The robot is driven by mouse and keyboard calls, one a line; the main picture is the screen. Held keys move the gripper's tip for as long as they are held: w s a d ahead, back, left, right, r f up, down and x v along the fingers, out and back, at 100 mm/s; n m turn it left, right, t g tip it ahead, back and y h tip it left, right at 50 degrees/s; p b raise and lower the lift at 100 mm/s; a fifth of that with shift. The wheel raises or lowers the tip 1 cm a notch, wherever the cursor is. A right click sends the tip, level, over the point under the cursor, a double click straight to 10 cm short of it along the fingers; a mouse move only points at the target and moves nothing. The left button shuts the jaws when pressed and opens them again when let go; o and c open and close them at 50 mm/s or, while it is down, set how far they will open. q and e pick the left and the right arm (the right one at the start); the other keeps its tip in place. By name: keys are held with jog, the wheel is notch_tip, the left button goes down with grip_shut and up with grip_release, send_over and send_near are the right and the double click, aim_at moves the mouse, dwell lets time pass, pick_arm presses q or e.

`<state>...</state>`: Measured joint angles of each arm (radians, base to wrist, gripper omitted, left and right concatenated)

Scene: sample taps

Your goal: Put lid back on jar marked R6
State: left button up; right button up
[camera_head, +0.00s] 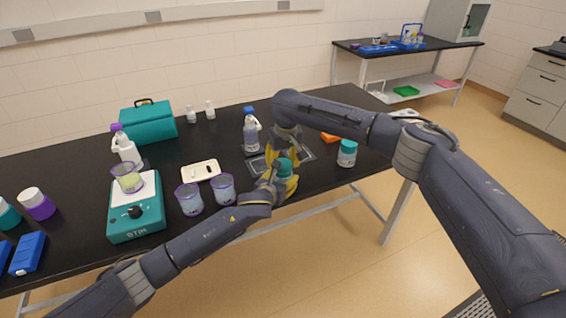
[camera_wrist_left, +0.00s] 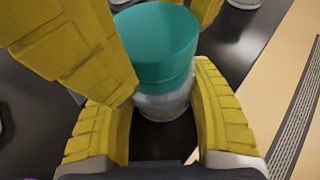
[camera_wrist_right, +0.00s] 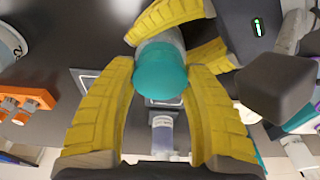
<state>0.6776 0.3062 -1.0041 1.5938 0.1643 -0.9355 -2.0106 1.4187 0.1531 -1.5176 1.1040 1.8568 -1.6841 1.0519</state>
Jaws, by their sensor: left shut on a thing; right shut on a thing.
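A clear jar with a teal lid (camera_head: 284,167) is at the front edge of the black table, between my two grippers. My left gripper (camera_head: 287,187) is shut around the pale jar body (camera_wrist_left: 163,104) from the front. My right gripper (camera_wrist_right: 158,68) is shut on the teal lid (camera_wrist_right: 160,72), coming from above and behind. In the left wrist view the lid (camera_wrist_left: 157,45) sits directly over the body, with no clear gap. Whether it is fully seated cannot be told. No R6 mark is readable.
Another teal-lidded jar (camera_head: 347,153) stands to the right, near an orange rack (camera_head: 330,137). A blue-capped bottle (camera_head: 251,132) stands behind. Left are two purple-rimmed beakers (camera_head: 223,188) (camera_head: 189,199), a white tray (camera_head: 201,171) and a teal stirrer (camera_head: 136,215). The table's front edge is close.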

jog(key=m, duration=0.5)
jog(key=shift+h, duration=0.3)
jog(key=m, duration=0.5)
jog(key=shift+m+h, duration=0.4)
jog(key=m, duration=0.6)
jog(key=shift+g+h, duration=0.3)
jog(key=m, duration=0.6)
jog(key=shift+f+g, duration=0.1)
jog(key=shift+g, duration=0.3)
jog(key=o, duration=0.7)
jog(key=shift+r, duration=2.35)
